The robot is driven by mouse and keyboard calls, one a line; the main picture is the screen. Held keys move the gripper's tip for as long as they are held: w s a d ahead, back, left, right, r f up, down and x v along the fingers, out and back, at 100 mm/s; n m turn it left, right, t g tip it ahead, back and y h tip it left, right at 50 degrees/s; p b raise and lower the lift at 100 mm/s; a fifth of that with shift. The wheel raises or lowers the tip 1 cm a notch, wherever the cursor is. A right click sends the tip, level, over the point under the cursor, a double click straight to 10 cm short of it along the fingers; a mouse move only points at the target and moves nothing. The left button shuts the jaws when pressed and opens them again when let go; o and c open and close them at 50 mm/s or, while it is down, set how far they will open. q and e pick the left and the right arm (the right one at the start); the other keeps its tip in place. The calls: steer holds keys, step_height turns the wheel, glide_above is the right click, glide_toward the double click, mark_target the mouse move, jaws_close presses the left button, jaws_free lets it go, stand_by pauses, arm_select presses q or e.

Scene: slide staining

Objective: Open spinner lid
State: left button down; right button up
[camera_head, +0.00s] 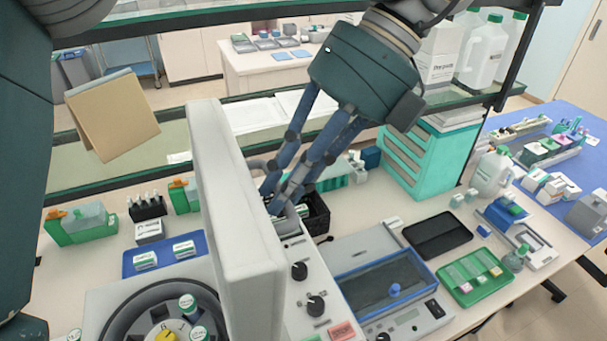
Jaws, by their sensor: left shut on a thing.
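The spinner (95,312) stands at the lower left. Its thick grey lid (243,215) is raised and stands nearly upright, with the round rotor bowl open to its left. White-capped tubes (188,303) and a yellow hub (166,336) show in the bowl. The lid partly hides the contact. My right gripper is not in view.
Right of the lid are a control panel with black knobs (299,271), a grey bath (385,285), a black tray (437,234) and a green tray (476,276). A teal drawer cabinet (425,160) stands behind.

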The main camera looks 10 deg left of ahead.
arm_select(q)
steer(key=shift+d+f, duration=0.2)
steer(key=shift+f, duration=0.35)
steer(key=c, duration=1.6)
jaws_free()
steer(key=shift+s, duration=0.1)
steer(key=shift+w+r, duration=0.2)
steer(key=shift+w+r, duration=0.1)
